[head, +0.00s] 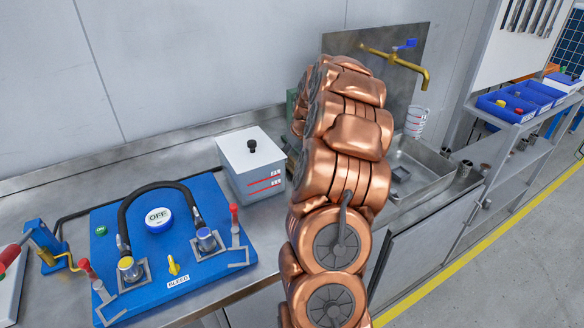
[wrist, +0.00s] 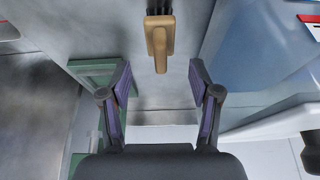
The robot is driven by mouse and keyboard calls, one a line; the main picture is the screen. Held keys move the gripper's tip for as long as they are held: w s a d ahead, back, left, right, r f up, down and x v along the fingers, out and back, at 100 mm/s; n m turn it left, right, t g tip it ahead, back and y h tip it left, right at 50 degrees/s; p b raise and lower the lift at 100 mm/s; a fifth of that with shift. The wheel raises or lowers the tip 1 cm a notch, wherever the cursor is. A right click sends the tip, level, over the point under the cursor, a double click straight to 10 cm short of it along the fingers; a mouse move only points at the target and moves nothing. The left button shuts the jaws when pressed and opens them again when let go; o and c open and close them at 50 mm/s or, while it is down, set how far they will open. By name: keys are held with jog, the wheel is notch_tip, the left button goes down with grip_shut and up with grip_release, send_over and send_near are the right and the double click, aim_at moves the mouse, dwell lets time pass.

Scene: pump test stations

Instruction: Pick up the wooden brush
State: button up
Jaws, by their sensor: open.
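The wooden brush (wrist: 159,40) shows at the top middle of the wrist view, with a tan handle and dark bristles at the picture's top edge. My gripper (wrist: 160,72) is open, and nothing is between its fingers. The handle's near end lies ahead of the gap between the two fingertips, roughly centred on it. I cannot tell how far apart the handle and fingertips are. In the head view my copper arm hides the gripper, and I do not see the brush there.
A white-lidded grey box (head: 250,165) stands left of my arm on the steel bench. A green frame (wrist: 97,68) is beside the left finger. A sink (head: 425,160) with a brass tap (head: 400,62) lies right. A blue pump panel (head: 165,235) is at left.

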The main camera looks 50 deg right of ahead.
aim_at(293, 159)
jog(key=shift+s+p+x, duration=0.1)
jog(key=shift+p+x, duration=0.5)
jog(key=shift+x, duration=0.8)
jog(key=shift+s+p+x, duration=0.15)
jog(key=shift+p+x, duration=0.4)
jog(key=shift+x, duration=0.8)
jog(key=shift+a+f, duration=0.1)
jog(key=shift+a, duration=0.05)
jog(key=shift+c, duration=0.2)
grip_shut()
